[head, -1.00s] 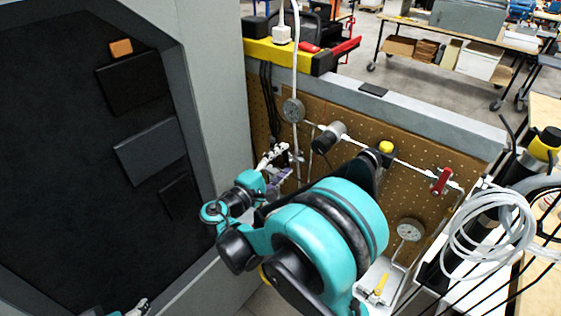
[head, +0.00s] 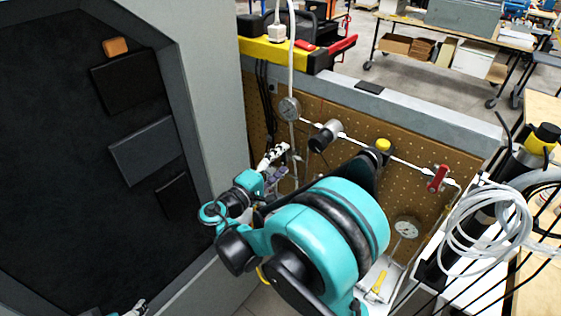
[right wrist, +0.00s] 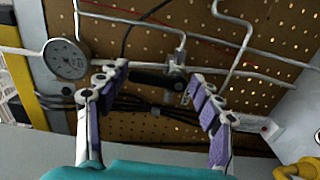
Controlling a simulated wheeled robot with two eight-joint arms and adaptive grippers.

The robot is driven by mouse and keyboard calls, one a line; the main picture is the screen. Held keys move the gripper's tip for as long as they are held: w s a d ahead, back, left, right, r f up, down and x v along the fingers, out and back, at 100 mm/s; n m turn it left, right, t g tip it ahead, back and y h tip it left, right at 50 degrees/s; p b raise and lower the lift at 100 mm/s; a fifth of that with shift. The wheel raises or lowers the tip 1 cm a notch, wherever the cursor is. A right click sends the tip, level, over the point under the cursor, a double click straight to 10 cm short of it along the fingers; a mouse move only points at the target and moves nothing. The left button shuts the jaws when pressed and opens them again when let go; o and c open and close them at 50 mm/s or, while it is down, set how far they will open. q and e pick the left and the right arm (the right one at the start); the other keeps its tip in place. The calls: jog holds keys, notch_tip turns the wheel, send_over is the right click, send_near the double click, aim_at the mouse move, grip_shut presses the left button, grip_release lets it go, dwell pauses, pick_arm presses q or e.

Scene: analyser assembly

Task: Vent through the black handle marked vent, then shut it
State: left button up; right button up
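A black handle (right wrist: 158,78) lies about level on a metal valve fitting (right wrist: 178,72) in the right wrist view. Any marking on it is too small to read. My right gripper (right wrist: 163,82) is open, its purple-padded fingers on either side of the handle. The left finger is close to the handle's free end; I cannot tell whether they touch. In the head view my right gripper (head: 277,162) is at the pegboard, and the handle is not clear there. My left gripper (head: 133,309) shows only in part at the bottom edge.
A round gauge (right wrist: 66,58) and metal tubes sit on the pegboard (right wrist: 135,125), close to the left finger. Along the panel are a yellow-capped fitting (head: 383,145), a red handle (head: 437,178) and a lower gauge (head: 406,228). A grey cabinet wall (head: 205,70) stands left.

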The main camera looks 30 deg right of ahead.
jog(key=shift+o, duration=0.9)
jog(key=v, duration=1.2)
